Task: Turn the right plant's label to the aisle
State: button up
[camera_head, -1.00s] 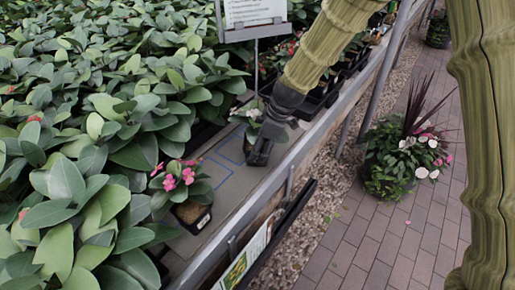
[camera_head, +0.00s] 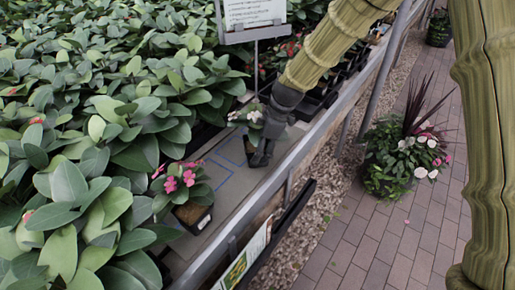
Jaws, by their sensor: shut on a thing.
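The right plant (camera_head: 248,118) has white flowers and green leaves in a small dark pot. It stands on the grey bench strip (camera_head: 228,178), near a blue outline drawn there. My gripper (camera_head: 260,157) is shut on this plant's pot from the right side and hides much of it. The left plant (camera_head: 188,181), with pink flowers in a black pot (camera_head: 194,217), stands nearer, to the left, apart from my gripper.
Dense leafy plants (camera_head: 90,130) fill the bench on the left. A sign on a post (camera_head: 255,20) stands behind the right plant. A metal rail (camera_head: 270,190) edges the bench. The brick aisle (camera_head: 390,235) lies to the right, with a large planter (camera_head: 400,160).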

jog(key=shift+f, duration=0.15)
jog(key=o, duration=1.5)
jog(key=v, duration=1.2)
jog(key=shift+a, duration=0.1)
